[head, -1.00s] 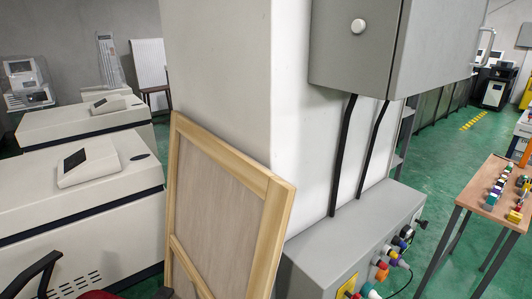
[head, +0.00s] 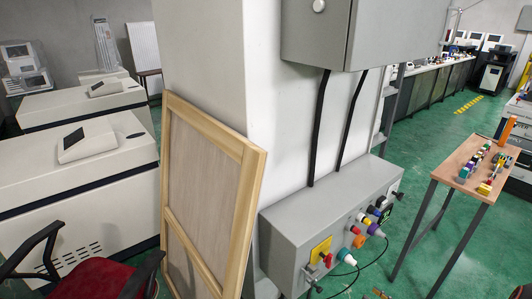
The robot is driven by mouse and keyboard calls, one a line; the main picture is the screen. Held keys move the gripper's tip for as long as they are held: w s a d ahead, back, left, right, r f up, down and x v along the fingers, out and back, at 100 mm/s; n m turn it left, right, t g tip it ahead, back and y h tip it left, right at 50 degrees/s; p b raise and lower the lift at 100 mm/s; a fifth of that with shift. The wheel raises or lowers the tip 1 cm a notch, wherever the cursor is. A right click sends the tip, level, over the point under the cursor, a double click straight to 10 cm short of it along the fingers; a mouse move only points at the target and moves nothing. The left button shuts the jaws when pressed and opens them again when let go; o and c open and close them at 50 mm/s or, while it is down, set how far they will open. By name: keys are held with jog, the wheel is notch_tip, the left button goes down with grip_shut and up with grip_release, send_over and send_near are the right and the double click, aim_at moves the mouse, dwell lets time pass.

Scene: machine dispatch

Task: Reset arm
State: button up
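My arm and my gripper do not show in the head view, so their pose and the gripper's opening are hidden. The nearest thing is a grey control box (head: 290,215) with several coloured knobs and connectors on its right face. Above it a grey cabinet (head: 318,35) hangs on a white pillar (head: 200,60), with two black cables running down to the box.
A wood-framed board (head: 252,190) leans on the pillar. White machines (head: 90,205) stand at left, with a red-seated chair (head: 100,285) in front. At right is a small table (head: 452,164) holding several coloured parts. Green floor (head: 420,120) is open between pillar and table.

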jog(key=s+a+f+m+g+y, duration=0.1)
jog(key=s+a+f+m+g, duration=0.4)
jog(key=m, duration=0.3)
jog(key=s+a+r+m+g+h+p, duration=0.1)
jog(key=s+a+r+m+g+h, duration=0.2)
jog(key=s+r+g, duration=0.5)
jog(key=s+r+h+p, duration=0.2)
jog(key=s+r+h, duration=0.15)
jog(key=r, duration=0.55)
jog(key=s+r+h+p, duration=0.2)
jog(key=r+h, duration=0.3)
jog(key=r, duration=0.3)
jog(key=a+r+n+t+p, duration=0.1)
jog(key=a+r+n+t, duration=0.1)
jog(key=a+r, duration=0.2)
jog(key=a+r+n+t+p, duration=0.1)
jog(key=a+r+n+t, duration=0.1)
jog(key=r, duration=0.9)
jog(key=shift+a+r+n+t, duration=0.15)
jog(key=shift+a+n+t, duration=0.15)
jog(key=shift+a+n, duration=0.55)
